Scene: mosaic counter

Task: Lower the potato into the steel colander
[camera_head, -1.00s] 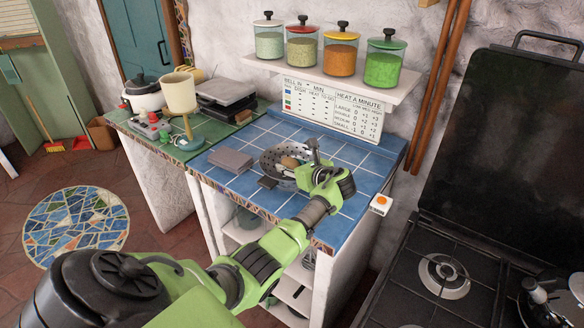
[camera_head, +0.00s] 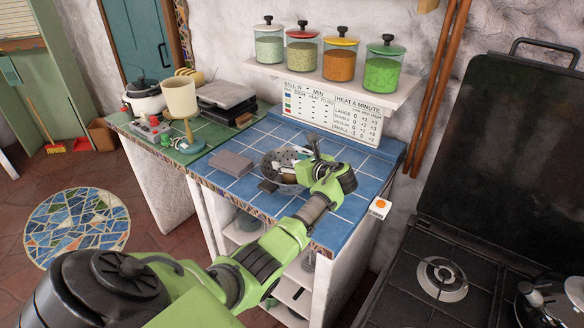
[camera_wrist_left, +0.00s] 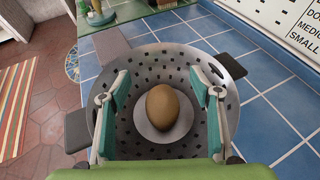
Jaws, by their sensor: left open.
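The steel colander (camera_head: 271,164) stands on the blue tiled counter, partly behind my left gripper in the head view. In the left wrist view its perforated wall (camera_wrist_left: 160,58) surrounds the brown potato (camera_wrist_left: 163,106). The potato rests on the pale round middle of the colander's bottom. My left gripper (camera_head: 304,160) reaches down over the colander. In the left wrist view its fingers (camera_wrist_left: 160,88) are open, one on each side of the potato, with gaps between. In the head view the potato is mostly hidden. My right gripper is not recognisable in any view.
A shelf with several jars (camera_head: 340,60) hangs above the back. The counter's right side is clear; a stove (camera_head: 440,278) is beyond.

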